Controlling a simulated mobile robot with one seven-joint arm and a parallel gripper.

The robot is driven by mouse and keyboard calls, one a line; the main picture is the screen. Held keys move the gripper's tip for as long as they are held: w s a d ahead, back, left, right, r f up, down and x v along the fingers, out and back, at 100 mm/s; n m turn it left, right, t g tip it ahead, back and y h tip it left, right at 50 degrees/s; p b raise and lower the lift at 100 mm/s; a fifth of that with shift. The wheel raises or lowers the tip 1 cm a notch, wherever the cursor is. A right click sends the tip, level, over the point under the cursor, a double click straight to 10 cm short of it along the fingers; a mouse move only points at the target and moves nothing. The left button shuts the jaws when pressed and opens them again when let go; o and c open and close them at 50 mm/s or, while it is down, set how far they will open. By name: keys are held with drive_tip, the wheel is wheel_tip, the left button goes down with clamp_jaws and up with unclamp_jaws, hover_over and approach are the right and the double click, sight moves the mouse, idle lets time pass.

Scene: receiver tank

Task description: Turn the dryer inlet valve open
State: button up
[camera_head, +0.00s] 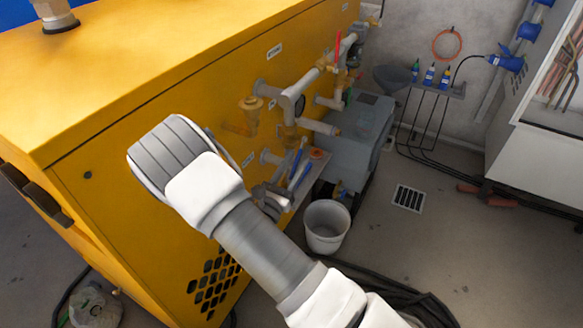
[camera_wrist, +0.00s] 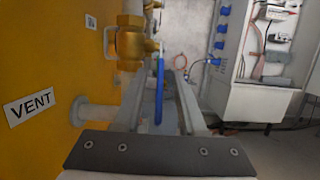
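In the wrist view a brass valve (camera_wrist: 130,45) with a long blue lever (camera_wrist: 159,88) sits on pipework beside the yellow cabinet. The lever hangs down, between my gripper's fingers as seen from the wrist. My gripper (camera_wrist: 162,85) is open, its two grey fingers apart on either side of the lever; I cannot tell whether they touch it. In the head view my gripper (camera_head: 272,192) is partly hidden behind my arm, close to blue levers (camera_head: 297,164). A red lever (camera_head: 338,48) stands upright on pipework farther back. No readable label names the dryer inlet valve.
A "VENT" label (camera_wrist: 30,106) is on the yellow cabinet (camera_head: 130,85), above a pipe stub (camera_wrist: 95,115). A white bucket (camera_head: 326,226) stands on the floor below the pipes. A grey unit (camera_head: 357,140) is behind.

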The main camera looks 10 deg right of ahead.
drive_tip(key=p+v, duration=0.3)
drive_tip(key=v, duration=1.4)
drive_tip(key=shift+s, duration=0.15)
drive_tip(key=shift+a, duration=0.1)
